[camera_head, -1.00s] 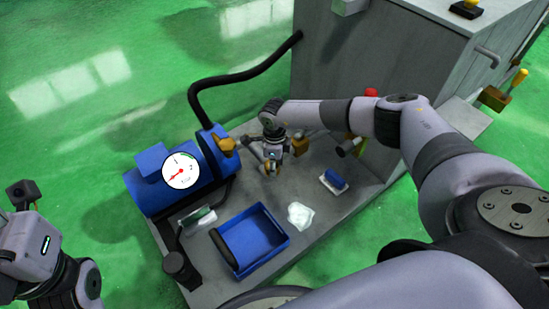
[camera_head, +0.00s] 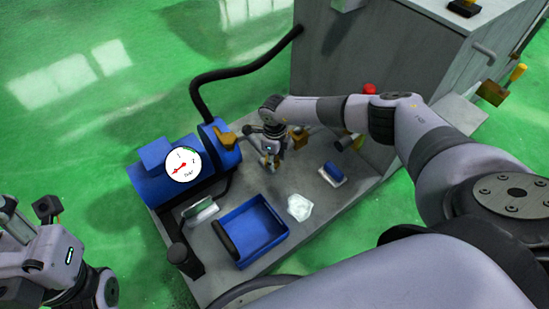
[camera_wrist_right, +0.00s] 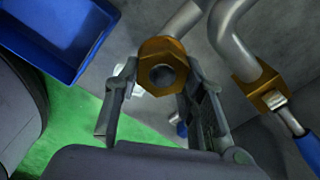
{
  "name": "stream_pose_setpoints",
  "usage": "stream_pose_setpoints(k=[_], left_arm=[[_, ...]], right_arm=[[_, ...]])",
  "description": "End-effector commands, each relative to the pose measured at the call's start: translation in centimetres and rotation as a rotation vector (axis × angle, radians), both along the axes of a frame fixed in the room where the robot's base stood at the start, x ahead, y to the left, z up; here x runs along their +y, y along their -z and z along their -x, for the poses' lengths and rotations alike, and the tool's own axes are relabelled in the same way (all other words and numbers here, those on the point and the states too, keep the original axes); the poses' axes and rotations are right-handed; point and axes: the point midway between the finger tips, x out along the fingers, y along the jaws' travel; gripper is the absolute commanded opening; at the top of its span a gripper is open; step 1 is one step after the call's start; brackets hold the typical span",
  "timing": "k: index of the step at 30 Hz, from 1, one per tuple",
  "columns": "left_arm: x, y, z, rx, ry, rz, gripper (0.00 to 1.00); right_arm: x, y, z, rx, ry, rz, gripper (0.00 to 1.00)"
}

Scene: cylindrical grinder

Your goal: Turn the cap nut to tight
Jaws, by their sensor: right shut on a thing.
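The brass hexagonal cap nut (camera_wrist_right: 162,66) sits on the end of a grey pipe in the right wrist view, its open hole facing the camera. My right gripper (camera_wrist_right: 158,88) has one finger on each side of it and is shut on it. In the head view my right gripper (camera_head: 269,160) is low over the grey base, and the nut is mostly hidden by it. My left gripper (camera_head: 48,208) is at the left edge, away from the machine; its jaw opening cannot be made out.
A second brass fitting (camera_wrist_right: 258,86) on a bent pipe is close to the right.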

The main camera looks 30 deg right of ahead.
Motion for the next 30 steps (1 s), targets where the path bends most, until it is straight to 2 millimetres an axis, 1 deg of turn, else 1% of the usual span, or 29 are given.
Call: stream_pose_setpoints(k=[1,9,17,20,23,25,30], left_arm=[[0.0,0.0,0.0,0.0,0.0,0.0,0.4],[0.0,0.0,0.0,0.0,0.0,0.0,0.4],[0.0,0.0,-0.1,0.002,0.0,-0.001,0.4],[0.0,0.1,-0.1,0.004,-0.001,-0.001,0.4],[0.0,0.1,-0.1,0.003,-0.001,-0.001,0.4],[0.0,0.1,-0.1,0.003,-0.001,-0.001,0.4],[0.0,0.0,0.0,0.002,-0.001,-0.001,0.4]], right_arm=[[0.0,0.0,0.0,0.001,0.002,0.0,0.38],[0.0,0.0,0.0,0.0,0.0,0.0,0.56],[0.0,0.0,0.0,0.0,0.0,0.0,0.57],[0.0,-0.4,-0.1,-0.002,-0.001,-0.001,0.57],[-0.1,-1.6,-0.1,-0.003,-0.002,-0.001,0.57],[0.0,-2.8,-0.1,-0.004,-0.002,-0.002,0.57],[-0.1,-6.6,-0.1,-0.004,-0.001,-0.001,0.57]])
